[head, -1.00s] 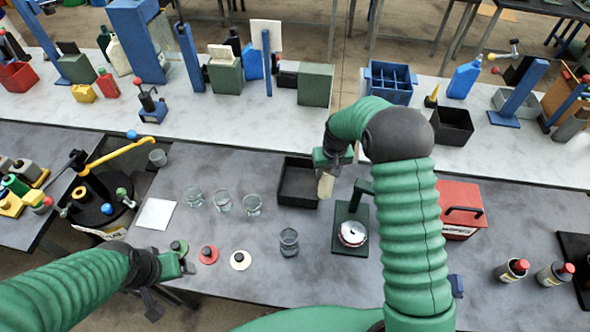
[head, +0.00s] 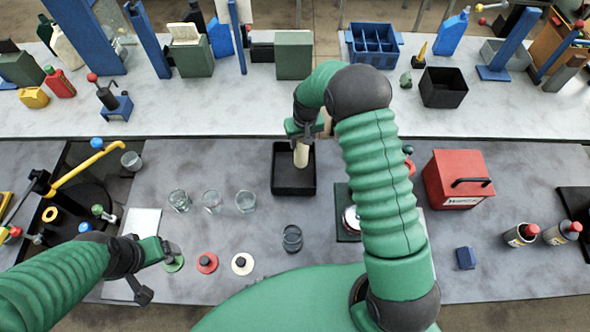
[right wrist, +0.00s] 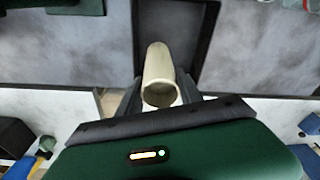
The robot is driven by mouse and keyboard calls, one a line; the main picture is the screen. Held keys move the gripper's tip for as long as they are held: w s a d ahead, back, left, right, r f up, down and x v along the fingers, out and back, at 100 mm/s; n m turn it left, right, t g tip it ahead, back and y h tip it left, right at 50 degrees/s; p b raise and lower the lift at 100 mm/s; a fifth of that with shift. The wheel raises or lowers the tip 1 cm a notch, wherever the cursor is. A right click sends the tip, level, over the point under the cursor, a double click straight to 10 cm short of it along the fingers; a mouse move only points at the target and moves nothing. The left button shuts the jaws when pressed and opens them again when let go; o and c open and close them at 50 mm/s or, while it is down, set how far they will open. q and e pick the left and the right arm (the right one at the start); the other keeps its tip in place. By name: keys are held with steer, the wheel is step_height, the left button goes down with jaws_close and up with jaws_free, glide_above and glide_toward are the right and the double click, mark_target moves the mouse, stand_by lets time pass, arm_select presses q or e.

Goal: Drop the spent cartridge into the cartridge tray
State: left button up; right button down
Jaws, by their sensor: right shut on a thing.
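The spent cartridge (head: 301,154) is a cream, hollow cylinder. It also shows in the right wrist view (right wrist: 161,72), between the two dark fingers. My right gripper (head: 302,135) is shut on it and holds it over the black, open-topped cartridge tray (head: 294,187). The tray's floor shows below the cartridge and looks empty; its far part is hidden by the gripper. The tray also shows in the right wrist view (right wrist: 203,45). My left gripper (head: 165,252) is at the lower left, beside the green disc; I cannot tell its finger opening.
Several glass beakers (head: 212,201) stand left of the tray, with one glass (head: 292,238) in front of it. A red box (head: 457,180) and dark bottles (head: 521,235) are to the right. A red disc (head: 207,262) and a cream disc (head: 242,263) lie at the front.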

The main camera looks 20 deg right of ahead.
steer(key=shift+s+a, duration=0.15)
steer(key=shift+a, duration=0.05)
steer(key=shift+s+a+r, duration=0.15)
steer(key=shift+r, duration=0.05)
steer(key=shift+a+r, duration=0.1)
steer(key=shift+a, duration=0.2)
steer(key=c, duration=1)
jaws_free()
steer(key=shift+a, duration=0.2)
steer(key=shift+c, duration=0.2)
steer(key=o, duration=0.3)
steer(key=shift+a, duration=0.2)
steer(key=shift+o, duration=0.2)
steer(key=shift+d, duration=0.45)
steer(key=shift+d+r, duration=0.15)
steer(key=shift+r, duration=0.05)
arm_select(q)
steer(key=f+b, duration=0.4)
steer(key=shift+s+a, duration=0.25)
steer(key=shift+a, duration=0.1)
arm_select(e)
step_height(320, 180, up, 16)
steer(key=s, duration=0.2)
steer(key=shift+a, duration=0.3)
arm_select(q)
steer(key=shift+a+f, duration=0.1)
steer(key=shift+a, duration=0.05)
arm_select(e)
steer(key=shift+a+f, duration=0.1)
steer(key=shift+a, duration=0.05)
